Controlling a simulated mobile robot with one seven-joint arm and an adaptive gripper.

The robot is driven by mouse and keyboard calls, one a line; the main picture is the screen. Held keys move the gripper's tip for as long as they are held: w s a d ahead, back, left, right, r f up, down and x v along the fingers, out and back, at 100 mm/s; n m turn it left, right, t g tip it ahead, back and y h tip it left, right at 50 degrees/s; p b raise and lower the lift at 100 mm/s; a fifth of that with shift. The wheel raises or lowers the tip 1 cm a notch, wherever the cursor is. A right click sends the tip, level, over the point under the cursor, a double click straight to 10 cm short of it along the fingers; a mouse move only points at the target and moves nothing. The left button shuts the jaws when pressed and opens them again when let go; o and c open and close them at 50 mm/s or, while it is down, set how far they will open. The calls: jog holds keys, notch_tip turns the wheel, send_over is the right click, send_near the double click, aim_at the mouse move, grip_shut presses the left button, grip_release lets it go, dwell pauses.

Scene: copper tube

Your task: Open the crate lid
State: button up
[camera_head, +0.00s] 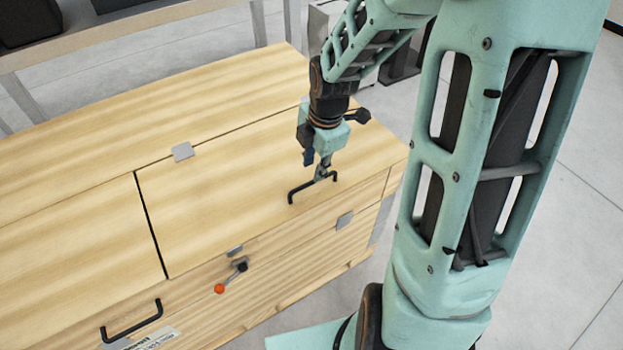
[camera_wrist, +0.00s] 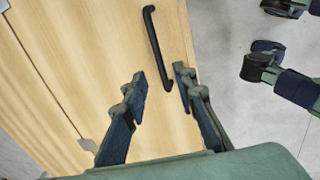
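The wooden crate (camera_head: 280,292) fills the left and middle of the head view, its lid panel (camera_head: 225,195) lying flat and closed. A black bar handle (camera_head: 299,191) is on the lid near its front edge; it also shows in the wrist view (camera_wrist: 153,42). My gripper (camera_head: 321,174) points down at the right part of this handle. In the wrist view my gripper (camera_wrist: 161,82) is open, with the near end of the handle showing between its two fingertips. I cannot tell whether the fingers touch it.
A latch lever with a red knob (camera_head: 219,288) is on the crate's front. A second black handle (camera_head: 131,321) is at the lower left. A metal hinge plate (camera_head: 182,151) sits at the lid's back edge.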

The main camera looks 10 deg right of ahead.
aim_at(311, 183)
jog(key=f, duration=0.3)
jog(key=w+f+b, duration=0.1)
jog(key=f, duration=0.2)
jog(key=shift+w+a+f, duration=0.15)
jog(key=shift+a+f, duration=0.05)
jog(key=shift+c, duration=0.2)
grip_shut()
